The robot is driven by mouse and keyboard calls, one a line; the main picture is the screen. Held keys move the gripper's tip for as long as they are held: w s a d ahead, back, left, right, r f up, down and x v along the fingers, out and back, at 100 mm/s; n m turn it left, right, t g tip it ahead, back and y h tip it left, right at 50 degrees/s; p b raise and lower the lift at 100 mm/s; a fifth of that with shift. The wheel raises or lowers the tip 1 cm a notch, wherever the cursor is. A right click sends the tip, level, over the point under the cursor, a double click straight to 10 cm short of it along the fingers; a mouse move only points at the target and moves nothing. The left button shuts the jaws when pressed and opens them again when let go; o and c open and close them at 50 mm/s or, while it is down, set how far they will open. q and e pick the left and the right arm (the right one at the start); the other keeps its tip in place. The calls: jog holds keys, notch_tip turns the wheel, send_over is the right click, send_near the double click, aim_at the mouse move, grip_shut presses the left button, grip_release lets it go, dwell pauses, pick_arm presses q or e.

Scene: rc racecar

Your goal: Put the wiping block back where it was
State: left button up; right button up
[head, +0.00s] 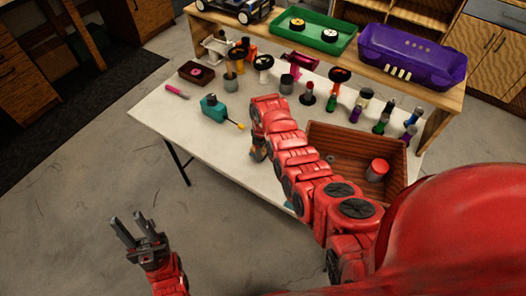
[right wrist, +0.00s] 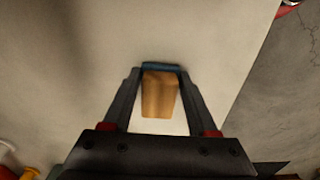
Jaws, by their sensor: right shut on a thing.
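The wiping block (right wrist: 160,96) is a tan block with a blue strip at its far end. In the right wrist view it sits between the two fingers of my right gripper (right wrist: 162,100), which is shut on it. In the head view my right gripper (head: 258,150) is over the front part of the white table (head: 180,124), and the block is mostly hidden by my arm. I cannot tell whether the block touches the tabletop. My left gripper (head: 135,230) is open and empty, above the floor to the left of the table.
A teal drill-like tool (head: 212,108) and a pink-handled tool (head: 177,92) lie left of my right gripper. A brown wooden tray (head: 330,137) holding a red-topped can (head: 377,169) stands right. Several bottles, cups and parts fill the back. The front left tabletop is clear.

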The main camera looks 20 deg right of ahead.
jog(key=shift+f, duration=0.4)
jog(key=shift+f, duration=0.1)
jog(key=o, duration=1.3)
